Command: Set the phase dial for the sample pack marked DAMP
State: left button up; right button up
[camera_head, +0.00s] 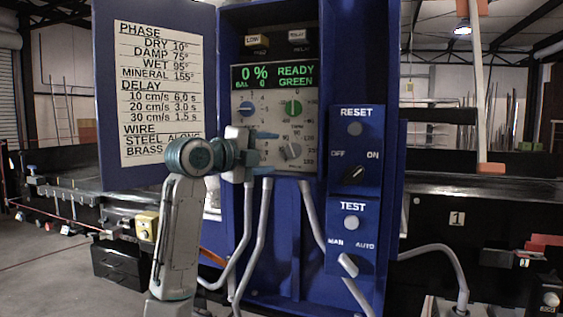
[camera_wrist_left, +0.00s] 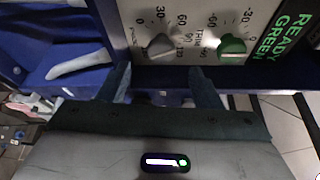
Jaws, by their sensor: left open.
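The grey dial (camera_head: 291,151), with a degree-like scale including 30, 60, 90 and 120, sits at the lower right of the control panel (camera_head: 310,82); it also shows in the left wrist view (camera_wrist_left: 160,45). Its pointer setting is unclear. The chart (camera_head: 160,95) on the open door lists PHASE: DRY 10°, DAMP 75°, WET 95°, MINERAL 155°. My left gripper (camera_head: 275,152) is open just left of the dial in the head view. In the wrist view its fingers (camera_wrist_left: 160,72) point toward the dial, apart from it. No sample pack or right gripper is visible.
A green knob (camera_head: 292,107) is above the dial and a blue knob (camera_head: 246,108) at upper left. The display (camera_head: 275,77) reads 0 % and READY GREEN. RESET (camera_head: 355,130) and TEST (camera_head: 351,222) controls are to the right. Grey cables (camera_head: 262,230) hang below.

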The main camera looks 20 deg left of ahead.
pick_arm(q)
jog(key=shift+b+v, duration=0.4)
jog(key=shift+v, duration=1.3)
